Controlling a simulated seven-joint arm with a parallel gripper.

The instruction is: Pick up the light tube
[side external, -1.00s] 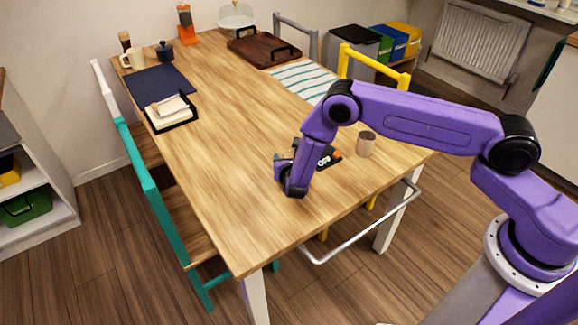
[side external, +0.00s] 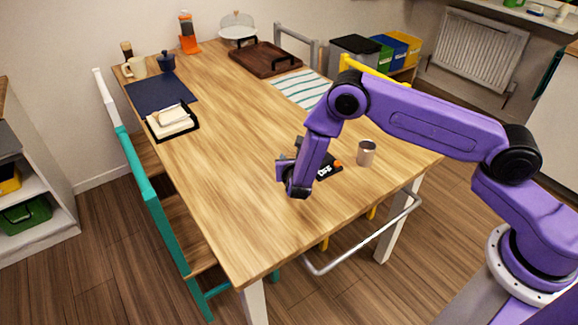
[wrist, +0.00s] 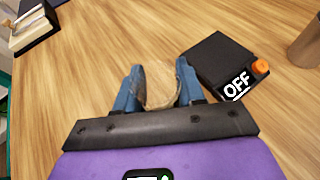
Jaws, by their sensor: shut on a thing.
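My gripper (side external: 287,176) is low over the near part of the table. In the wrist view its two blue fingers (wrist: 160,82) are shut on a short, rounded, pale see-through thing (wrist: 159,88), which I take to be the light tube. The wood grain seems to show through it. Its lower end is hidden by the gripper, and I cannot tell whether it touches the table. In the side view the arm hides it.
A black box marked OFF with an orange knob (wrist: 224,66) lies just right of my gripper. A grey-brown metal cup (side external: 366,153) stands further right. The wooden table (side external: 225,190) is clear between.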

